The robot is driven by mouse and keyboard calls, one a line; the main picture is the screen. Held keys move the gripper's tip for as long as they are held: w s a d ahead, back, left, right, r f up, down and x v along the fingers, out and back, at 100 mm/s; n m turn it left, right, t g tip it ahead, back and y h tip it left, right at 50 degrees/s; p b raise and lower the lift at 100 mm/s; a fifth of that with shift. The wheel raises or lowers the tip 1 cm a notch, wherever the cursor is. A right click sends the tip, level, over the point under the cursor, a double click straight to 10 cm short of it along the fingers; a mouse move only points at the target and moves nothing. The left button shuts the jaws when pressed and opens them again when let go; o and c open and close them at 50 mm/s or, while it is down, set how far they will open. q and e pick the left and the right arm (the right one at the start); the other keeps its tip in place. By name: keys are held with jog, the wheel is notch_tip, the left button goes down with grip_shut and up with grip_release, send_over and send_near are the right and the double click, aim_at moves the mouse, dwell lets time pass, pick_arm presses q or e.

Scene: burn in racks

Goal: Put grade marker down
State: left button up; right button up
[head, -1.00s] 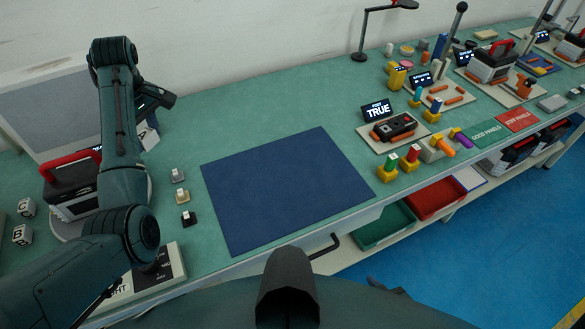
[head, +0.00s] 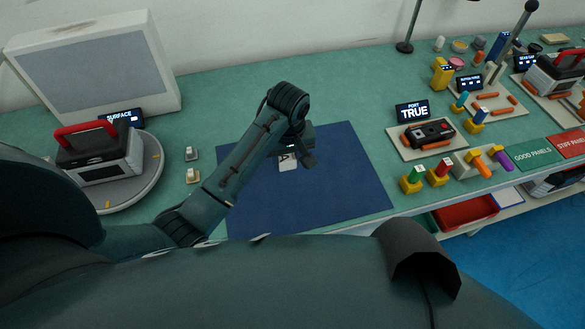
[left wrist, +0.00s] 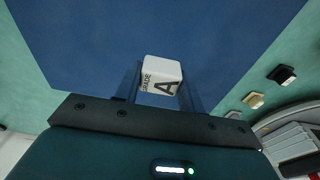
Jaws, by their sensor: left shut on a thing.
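The grade marker, a white block with "GRADE A" in black (left wrist: 161,76), is between the fingers of my left gripper (left wrist: 160,88) in the left wrist view. In the head view the marker (head: 287,164) shows as a small white patch under my left gripper (head: 291,157), partly hidden by it. My left gripper is shut on the marker over the blue mat (head: 345,180). I cannot tell whether the marker touches the mat. My right gripper is not in view.
A red-handled case (head: 101,155) stands on a round turntable (head: 151,172) at left. Small switch-like blocks (head: 192,154) sit between it and the mat. A "PORT TRUE" display (head: 412,111) and a camera-like device (head: 430,133) are right of the mat. Its right part is bare.

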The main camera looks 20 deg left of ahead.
aim_at(288, 178)
pick_arm(q)
jog(key=shift+f, duration=2.5)
jog(key=shift+f, duration=0.1)
jog(key=o, duration=1)
jog(key=shift+c, duration=0.2)
jog(key=r, duration=1.1)
jog(key=shift+s+d+r, duration=0.15)
jog(key=shift+d+r, duration=0.2)
jog(key=shift+d, duration=0.05)
jog(key=shift+s+r, duration=0.25)
jog(key=shift+s, duration=0.15)
